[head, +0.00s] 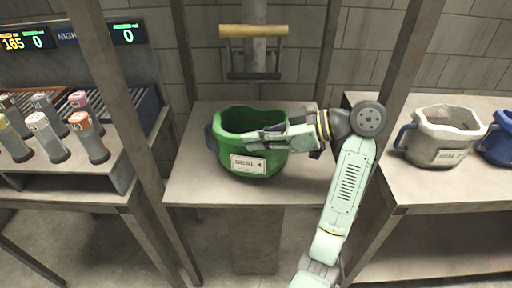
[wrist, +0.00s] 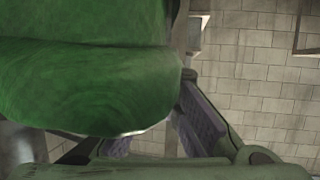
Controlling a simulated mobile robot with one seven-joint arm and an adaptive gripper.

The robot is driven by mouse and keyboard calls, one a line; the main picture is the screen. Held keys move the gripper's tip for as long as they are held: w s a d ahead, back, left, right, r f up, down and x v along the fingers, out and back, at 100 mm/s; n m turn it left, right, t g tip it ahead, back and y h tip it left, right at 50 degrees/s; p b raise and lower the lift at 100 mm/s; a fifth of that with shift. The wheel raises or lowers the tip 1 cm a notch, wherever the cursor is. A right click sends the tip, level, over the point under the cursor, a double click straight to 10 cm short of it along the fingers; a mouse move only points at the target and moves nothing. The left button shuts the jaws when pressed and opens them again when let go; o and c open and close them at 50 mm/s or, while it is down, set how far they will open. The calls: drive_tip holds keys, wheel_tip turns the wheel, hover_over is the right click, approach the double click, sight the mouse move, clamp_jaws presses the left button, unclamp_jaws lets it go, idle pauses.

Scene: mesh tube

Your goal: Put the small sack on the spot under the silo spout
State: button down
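A green open-topped sack (head: 230,160) with a "SEAL 4" label and a blue side handle stands upright on the middle table, below the silo spout (head: 259,60). My gripper (head: 252,139) reaches in from the right, its fingers across the sack's upper front right. In the wrist view the green sack (wrist: 90,85) fills the upper left, very close. The purple finger pads of my gripper (wrist: 160,135) show apart, with a visible gap between them. I cannot tell whether they touch the sack. The spot under the sack is hidden.
A grey-white sack (head: 435,150) labelled "SEAL 2" and a partly cut-off blue sack (head: 499,140) stand on the right table. Several capped cylinders (head: 50,138) stand in the left rack. Metal posts flank the middle table (head: 200,192), whose front is clear.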

sight(256, 114)
drive_tip(key=w, duration=0.8)
drive_tip(key=w+f, duration=0.1)
drive_tip(key=w, duration=0.3)
drive_tip(key=shift+w+b, duration=0.3)
drive_tip(key=shift+b, duration=0.05)
drive_tip(key=shift+f+b, duration=0.4)
drive_tip(key=shift+f, duration=0.25)
drive_tip(key=c, duration=1.7)
unclamp_jaws()
drive_tip(key=shift+r, duration=0.1)
